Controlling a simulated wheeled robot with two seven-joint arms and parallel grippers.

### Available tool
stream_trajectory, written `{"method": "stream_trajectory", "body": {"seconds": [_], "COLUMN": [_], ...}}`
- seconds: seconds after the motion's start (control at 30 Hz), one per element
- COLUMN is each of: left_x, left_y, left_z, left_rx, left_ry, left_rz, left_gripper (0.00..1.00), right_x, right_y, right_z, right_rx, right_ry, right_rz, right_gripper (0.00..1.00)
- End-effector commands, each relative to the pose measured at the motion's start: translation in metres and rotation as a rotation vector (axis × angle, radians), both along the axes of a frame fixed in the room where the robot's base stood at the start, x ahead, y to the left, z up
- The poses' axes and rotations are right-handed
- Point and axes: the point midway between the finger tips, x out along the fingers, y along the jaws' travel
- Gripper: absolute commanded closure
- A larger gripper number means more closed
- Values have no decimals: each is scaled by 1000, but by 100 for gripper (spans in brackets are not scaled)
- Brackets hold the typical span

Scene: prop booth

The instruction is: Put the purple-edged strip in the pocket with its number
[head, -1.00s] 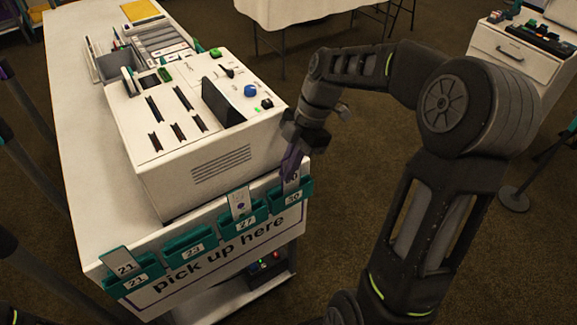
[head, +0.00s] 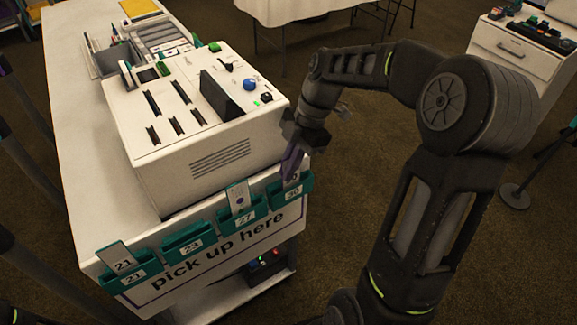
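My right gripper (head: 292,158) points down at the far right pocket, numbered 30 (head: 293,195), on the front of the white counter. A pale strip (head: 292,180) with a partly hidden number shows at its fingertips, its lower end at or in that pocket. Purple shows along the fingertips; I cannot tell whether it is the strip's edge or the fingers. The finger gap is hidden, so its grip is unclear. Pocket 21 (head: 134,278) holds a strip marked 21 (head: 122,258). Pocket 23 (head: 188,246) looks empty. Pocket 27 (head: 245,218) holds a pale strip (head: 238,195). My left gripper is out of view.
A white slotted machine (head: 195,125) stands on the counter (head: 75,120), just behind the pockets and close to the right gripper. A "pick up here" sign (head: 218,252) lies below the pockets. Open carpet (head: 370,205) lies right of the counter.

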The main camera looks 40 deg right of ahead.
Motion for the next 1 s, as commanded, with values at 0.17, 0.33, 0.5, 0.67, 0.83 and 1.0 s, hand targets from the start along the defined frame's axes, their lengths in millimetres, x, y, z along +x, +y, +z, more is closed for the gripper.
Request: {"method": "stream_trajectory", "body": {"seconds": [0.17, 0.33, 0.5, 0.67, 0.83, 1.0], "left_x": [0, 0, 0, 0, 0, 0], "left_y": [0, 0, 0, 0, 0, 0], "left_z": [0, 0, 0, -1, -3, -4], "left_rx": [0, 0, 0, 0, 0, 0], "left_ry": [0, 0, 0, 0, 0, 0], "left_rz": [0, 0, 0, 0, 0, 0], "left_gripper": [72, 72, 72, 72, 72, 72], "right_x": [0, 0, 0, 1, 1, 1], "right_y": [0, 0, 0, -4, -13, -24], "right_z": [0, 0, 0, 7, 29, 55], "right_rx": [0, 0, 0, -1, -2, -2], "right_ry": [0, 0, 0, -3, -4, -4], "right_rz": [0, 0, 0, -1, -1, -1], "right_gripper": [80, 72, 72, 72, 72, 72]}}
